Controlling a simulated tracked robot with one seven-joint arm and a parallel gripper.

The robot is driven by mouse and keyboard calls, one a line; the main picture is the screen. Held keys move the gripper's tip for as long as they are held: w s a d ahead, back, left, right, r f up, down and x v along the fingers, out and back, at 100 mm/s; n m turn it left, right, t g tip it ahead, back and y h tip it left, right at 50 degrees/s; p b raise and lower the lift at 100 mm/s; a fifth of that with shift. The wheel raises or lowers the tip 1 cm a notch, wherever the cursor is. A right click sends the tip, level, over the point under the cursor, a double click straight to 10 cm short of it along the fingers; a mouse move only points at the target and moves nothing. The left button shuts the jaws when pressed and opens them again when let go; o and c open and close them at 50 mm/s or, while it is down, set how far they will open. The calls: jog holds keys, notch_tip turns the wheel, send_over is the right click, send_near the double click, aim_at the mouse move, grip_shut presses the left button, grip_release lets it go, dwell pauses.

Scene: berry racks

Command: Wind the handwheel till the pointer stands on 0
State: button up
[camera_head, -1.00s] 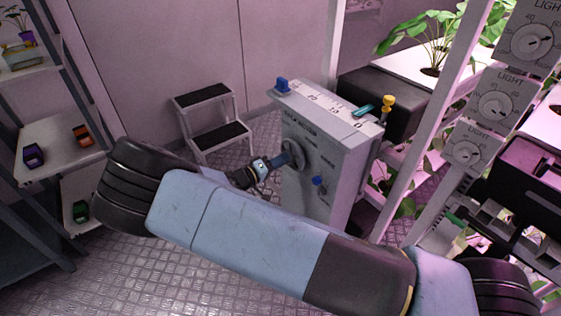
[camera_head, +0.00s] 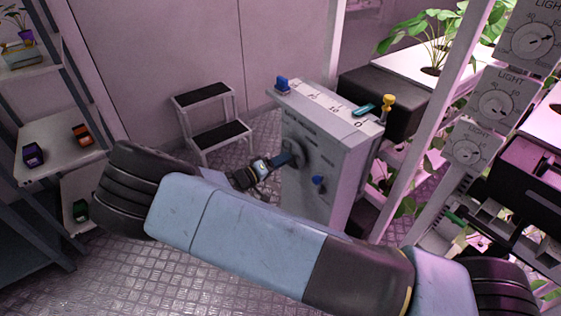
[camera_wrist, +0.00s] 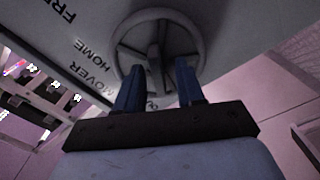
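The handwheel (camera_wrist: 118,45) is a grey ring with a spoke or grip bar across it, on the front of a grey cabinet (camera_head: 338,165). It also shows, partly covered, in the head view (camera_head: 296,153). My gripper (camera_wrist: 160,66) reaches it with two blue fingers, one on each side of the bar, with gaps visible. Whether they touch the wheel is unclear. In the head view my gripper (camera_head: 286,159) is at the wheel. A teal pointer (camera_head: 366,109) lies on the white scale (camera_head: 325,102) atop the cabinet, near its 0 end; the exact reading is too small to tell.
A blue knob (camera_head: 319,181) sits below right of the wheel. A step stool (camera_head: 218,133) stands behind. Light dials (camera_head: 497,103) are at right, a shelf (camera_head: 60,145) at left.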

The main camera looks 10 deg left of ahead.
jog(key=shift+r, duration=0.1)
jog(key=v, duration=1.3)
jog(key=shift+s+a, duration=0.25)
jog(key=shift+a, duration=0.05)
jog(key=shift+d, duration=0.1)
jog(key=w+d+m, duration=0.4)
jog(key=w+m, duration=0.1)
jog(key=m, duration=1.3)
jog(key=w+d+m, duration=0.5)
jog(key=w+m, duration=0.1)
jog(key=m, duration=1.2)
jog(key=shift+d, duration=0.25)
